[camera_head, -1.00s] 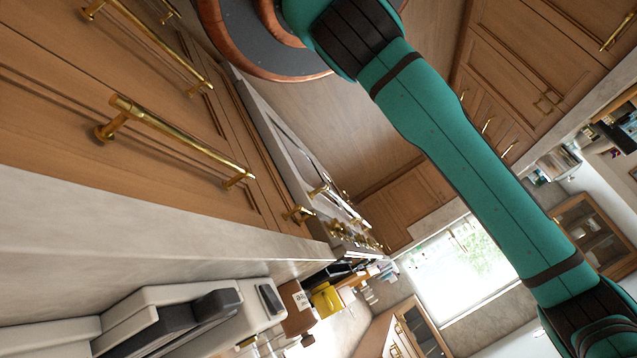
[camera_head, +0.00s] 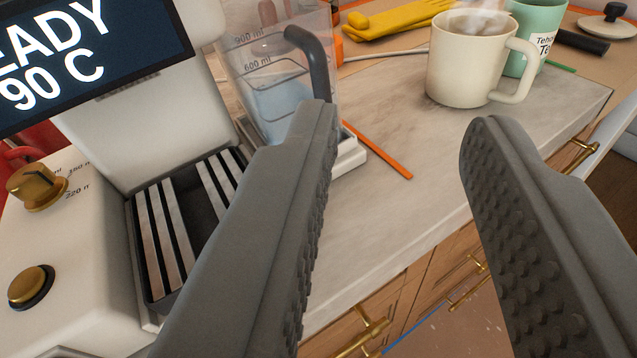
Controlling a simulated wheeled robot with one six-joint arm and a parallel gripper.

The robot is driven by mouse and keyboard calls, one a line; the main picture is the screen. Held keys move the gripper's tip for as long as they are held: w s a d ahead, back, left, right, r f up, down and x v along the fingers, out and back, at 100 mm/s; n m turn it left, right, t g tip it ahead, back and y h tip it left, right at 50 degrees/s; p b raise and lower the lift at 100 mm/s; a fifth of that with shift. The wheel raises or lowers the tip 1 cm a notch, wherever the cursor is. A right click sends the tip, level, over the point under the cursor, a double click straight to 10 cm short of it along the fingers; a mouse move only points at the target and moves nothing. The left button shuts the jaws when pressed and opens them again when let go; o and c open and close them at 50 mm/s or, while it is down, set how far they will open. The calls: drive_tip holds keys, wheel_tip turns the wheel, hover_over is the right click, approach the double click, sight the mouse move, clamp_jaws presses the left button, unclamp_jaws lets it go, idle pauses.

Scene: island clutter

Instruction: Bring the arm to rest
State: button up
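My gripper (camera_head: 398,122) is open and empty. Its two grey, studded fingers stand wide apart over the front of a pale stone counter (camera_head: 400,225). The left finger overlaps the view of a white drink machine. The right finger is over the counter's front edge. Nothing is between the fingertips except bare counter and an orange stick lying farther back. The rest of my arm is not in view now.
The machine (camera_head: 130,140) with a lit display and slatted tray (camera_head: 165,240) stands at left. Behind are a clear jug (camera_head: 280,90), a steaming cream mug (camera_head: 465,60), a green cup (camera_head: 527,30), yellow gloves (camera_head: 400,18) and an orange stick (camera_head: 378,150). Brass-handled drawers (camera_head: 420,275) lie below.

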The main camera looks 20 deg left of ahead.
drive_tip(key=shift+s+a+r+n+t+y, duration=0.15)
drive_tip(key=shift+s+a+r+n+t, duration=0.15)
drive_tip(key=shift+s+n, duration=0.15)
drive_tip(key=shift+s+a+r+n+t+y, duration=0.15)
drive_tip(key=shift+s+a+r+n+t, duration=0.1)
drive_tip(key=shift+s+n, duration=0.15)
